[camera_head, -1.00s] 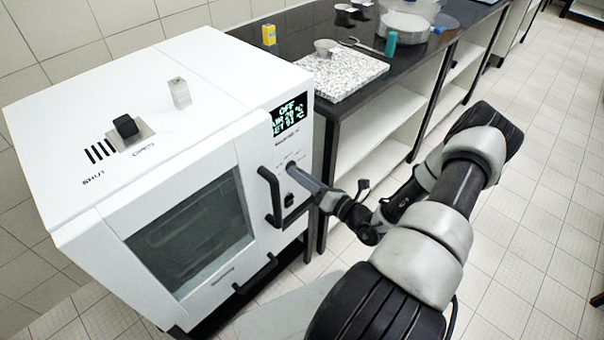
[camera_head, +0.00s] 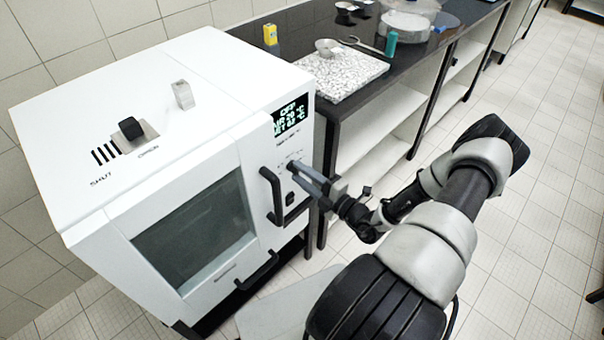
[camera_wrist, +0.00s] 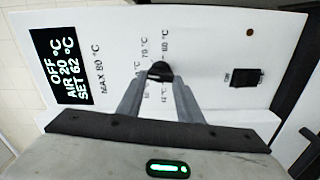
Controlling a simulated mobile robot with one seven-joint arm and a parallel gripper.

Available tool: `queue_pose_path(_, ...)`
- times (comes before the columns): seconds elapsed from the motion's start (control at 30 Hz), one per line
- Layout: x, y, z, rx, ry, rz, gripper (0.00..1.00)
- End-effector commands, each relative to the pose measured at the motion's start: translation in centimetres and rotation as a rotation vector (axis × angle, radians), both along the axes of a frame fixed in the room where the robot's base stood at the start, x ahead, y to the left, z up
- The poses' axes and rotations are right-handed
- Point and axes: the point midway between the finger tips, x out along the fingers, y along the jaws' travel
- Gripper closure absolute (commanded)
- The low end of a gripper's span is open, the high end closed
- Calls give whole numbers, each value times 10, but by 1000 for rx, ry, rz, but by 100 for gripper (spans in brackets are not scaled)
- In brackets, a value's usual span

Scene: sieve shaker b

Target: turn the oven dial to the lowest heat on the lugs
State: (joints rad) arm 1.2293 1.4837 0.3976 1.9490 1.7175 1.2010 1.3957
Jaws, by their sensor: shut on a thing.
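The white oven (camera_head: 150,177) stands at the left, its front facing right. Its black dial (camera_wrist: 160,71) shows in the wrist view between my two fingertips, with a printed heat scale around it. My gripper (camera_wrist: 159,78) is shut on the dial; it also shows in the head view (camera_head: 293,167) at the oven's front panel. The fingers hide part of the scale, and I cannot make out the dial's pointer. The display (camera_wrist: 63,67) reads OFF, AIR 20 °C, SET 62 °C. "MAX 80 °C" is printed beside it.
A black switch (camera_wrist: 246,77) sits on the panel beside the dial. The black door handle (camera_head: 272,195) stands out close to my fingers. A dark bench (camera_head: 345,108) with a speckled slab (camera_head: 350,75) is behind. The tiled floor at right is clear.

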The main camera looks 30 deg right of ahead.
Motion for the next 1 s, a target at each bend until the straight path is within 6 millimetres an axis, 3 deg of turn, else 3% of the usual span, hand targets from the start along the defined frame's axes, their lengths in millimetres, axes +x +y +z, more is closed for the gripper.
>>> queue_pose_path(0.6, 0, -1, 2, 509, 186, -1, 90)
queue_pose_path(1.0, 0, -2, 2, 667, 245, -2, 90)
